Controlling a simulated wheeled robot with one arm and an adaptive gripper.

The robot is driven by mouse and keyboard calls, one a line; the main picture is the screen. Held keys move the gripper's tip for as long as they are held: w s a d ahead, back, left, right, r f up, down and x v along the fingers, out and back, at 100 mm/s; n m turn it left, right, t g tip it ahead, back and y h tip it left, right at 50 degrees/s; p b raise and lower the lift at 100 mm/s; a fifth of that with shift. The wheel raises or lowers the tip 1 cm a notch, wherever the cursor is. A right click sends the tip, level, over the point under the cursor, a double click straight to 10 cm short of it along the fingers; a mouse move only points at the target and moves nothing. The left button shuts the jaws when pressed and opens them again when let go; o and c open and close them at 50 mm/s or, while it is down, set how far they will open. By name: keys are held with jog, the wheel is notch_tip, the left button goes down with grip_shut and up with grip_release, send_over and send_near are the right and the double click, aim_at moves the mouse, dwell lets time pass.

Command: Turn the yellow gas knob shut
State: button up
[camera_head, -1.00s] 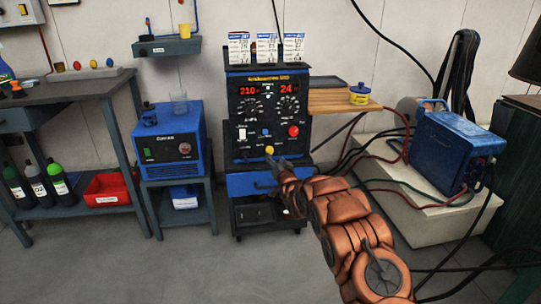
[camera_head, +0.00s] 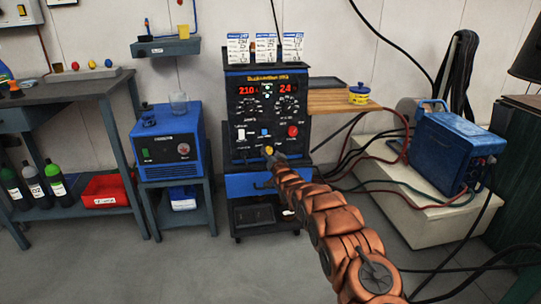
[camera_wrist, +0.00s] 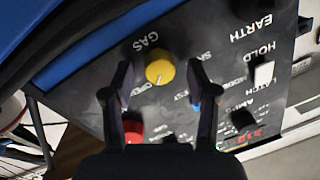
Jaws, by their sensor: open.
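The yellow gas knob (camera_wrist: 160,70) sits on the dark welder panel (camera_wrist: 175,35), below the label GAS in the wrist view, where the panel appears upside down. A pale line marks the knob's face. My gripper (camera_wrist: 160,76) is open, with one finger on each side of the knob and a gap visible to both. In the head view the knob (camera_head: 268,150) shows low on the front of the welder (camera_head: 267,90), and the tip of my arm reaches up to it, partly hiding the area just below. Whether the fingers touch the panel cannot be told.
A red knob (camera_wrist: 132,130) lies close to one finger in the wrist view. A white switch (camera_wrist: 264,73) is to the right. In the head view a blue cooler (camera_head: 168,145) stands left, a wooden shelf (camera_head: 335,102) right, and a blue machine (camera_head: 445,150) beyond it.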

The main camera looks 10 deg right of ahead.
jog(key=shift+w+f, duration=0.1)
jog(key=shift+c, duration=0.5)
grip_shut()
jog(key=shift+n, duration=0.4)
jog(key=n, duration=0.2)
jog(key=shift+r+n+p, duration=0.2)
jog(key=shift+n+p, duration=0.2)
jog(key=n, duration=0.5)
jog(key=shift+g+h, duration=0.3)
jog(key=shift+g, duration=0.1)
jog(key=n, duration=0.5)
jog(key=shift+a+h, duration=0.15)
jog(key=shift+h, duration=0.15)
jog(key=shift+r+n+h+p, duration=0.1)
jog(key=shift+n+h+p, duration=0.2)
jog(key=shift+n, duration=1.2)
